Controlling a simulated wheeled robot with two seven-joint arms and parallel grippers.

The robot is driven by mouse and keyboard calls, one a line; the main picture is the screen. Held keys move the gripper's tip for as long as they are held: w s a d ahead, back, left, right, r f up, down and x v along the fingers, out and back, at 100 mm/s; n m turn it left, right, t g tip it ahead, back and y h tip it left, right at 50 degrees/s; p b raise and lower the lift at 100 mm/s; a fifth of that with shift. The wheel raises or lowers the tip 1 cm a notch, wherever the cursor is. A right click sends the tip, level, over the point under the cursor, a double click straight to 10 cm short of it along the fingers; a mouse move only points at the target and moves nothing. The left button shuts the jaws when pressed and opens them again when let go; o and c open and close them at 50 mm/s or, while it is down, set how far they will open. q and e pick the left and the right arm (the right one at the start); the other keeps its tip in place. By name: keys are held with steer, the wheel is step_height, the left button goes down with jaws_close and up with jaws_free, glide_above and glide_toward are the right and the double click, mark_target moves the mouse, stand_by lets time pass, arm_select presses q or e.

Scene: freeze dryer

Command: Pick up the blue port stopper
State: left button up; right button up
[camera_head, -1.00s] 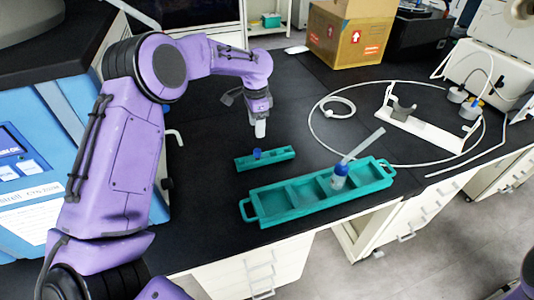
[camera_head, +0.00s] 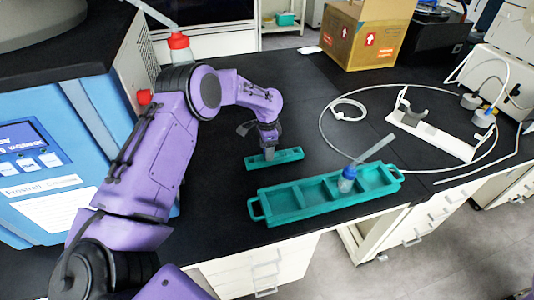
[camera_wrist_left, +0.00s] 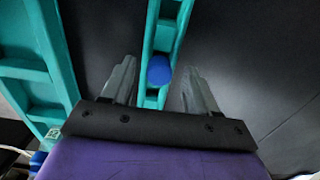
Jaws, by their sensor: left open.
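The blue port stopper (camera_wrist_left: 159,70) sits in the small teal tray (camera_wrist_left: 179,12) and shows between my open fingers in the left wrist view. In the head view the small teal tray (camera_head: 290,155) lies on the black bench, and my gripper hides the stopper. My left gripper (camera_head: 269,154) points down just above this tray. In the left wrist view the left gripper (camera_wrist_left: 155,85) is open, one finger on each side of the stopper, with nothing held. Whether the fingers are level with the stopper I cannot tell. My right gripper is not in view.
A larger teal tray (camera_head: 290,201) with a blue-capped bottle (camera_head: 347,180) stands close in front. A white stand (camera_head: 435,136) and looped tubing (camera_head: 325,112) lie to the right. The blue freeze dryer (camera_head: 40,170) is at the left; a cardboard box (camera_head: 366,35) stands behind.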

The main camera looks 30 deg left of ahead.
arm_select(q)
jaws_close()
steer(key=shift+r, duration=0.1)
